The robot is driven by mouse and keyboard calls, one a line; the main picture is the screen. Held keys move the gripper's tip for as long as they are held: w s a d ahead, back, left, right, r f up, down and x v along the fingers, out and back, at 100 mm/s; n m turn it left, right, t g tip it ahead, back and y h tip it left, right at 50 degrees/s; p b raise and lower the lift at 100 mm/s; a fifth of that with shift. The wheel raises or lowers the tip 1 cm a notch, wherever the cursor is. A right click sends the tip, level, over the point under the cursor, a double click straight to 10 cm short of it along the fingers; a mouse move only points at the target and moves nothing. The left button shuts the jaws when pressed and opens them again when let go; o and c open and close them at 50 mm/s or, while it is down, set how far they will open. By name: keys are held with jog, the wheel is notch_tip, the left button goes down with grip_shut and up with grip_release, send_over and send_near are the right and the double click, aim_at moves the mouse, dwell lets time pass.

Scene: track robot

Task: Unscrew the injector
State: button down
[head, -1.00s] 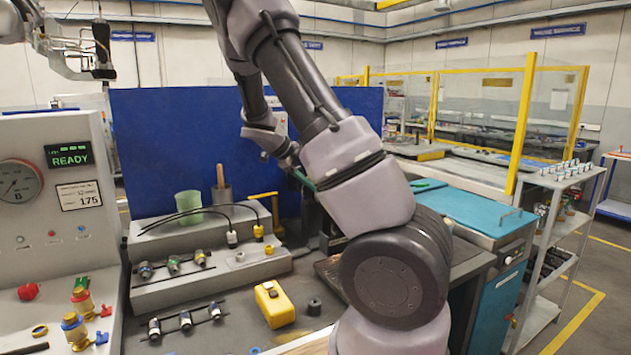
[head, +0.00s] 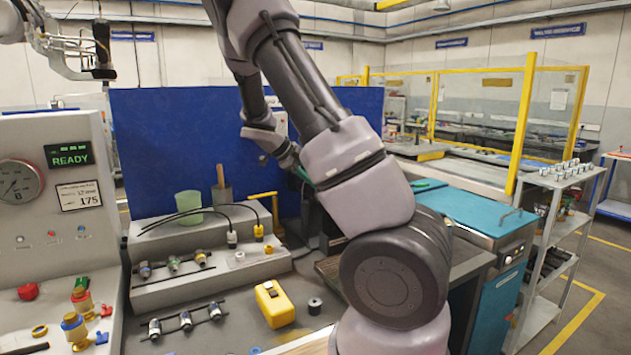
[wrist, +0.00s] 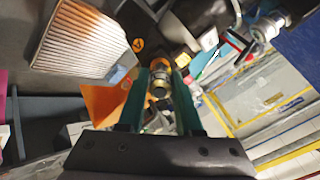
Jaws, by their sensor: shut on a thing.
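In the wrist view, the two green fingers of my gripper (wrist: 161,88) are closed on a small round metal part with a brass-coloured ring, probably the injector (wrist: 159,85). The fingers stand on either side of it. Its far end is not clear against the dark surroundings. In the head view my arm covers most of the work spot, and only a bit of green finger shows beside the arm. I cannot tell from there how the part sits.
Several small injector-like parts lie on a stepped grey rack (head: 215,274) and the bench. A yellow block (head: 274,304) and a black ring (head: 314,306) lie nearby. A test panel reading READY (head: 69,155) stands left, a blue screen (head: 160,140) behind, a teal-topped cabinet (head: 465,211) right.

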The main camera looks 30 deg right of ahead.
jog(key=n, duration=0.9)
jog(key=shift+n, duration=0.4)
jog(key=n, duration=1)
jog(key=shift+n, duration=1)
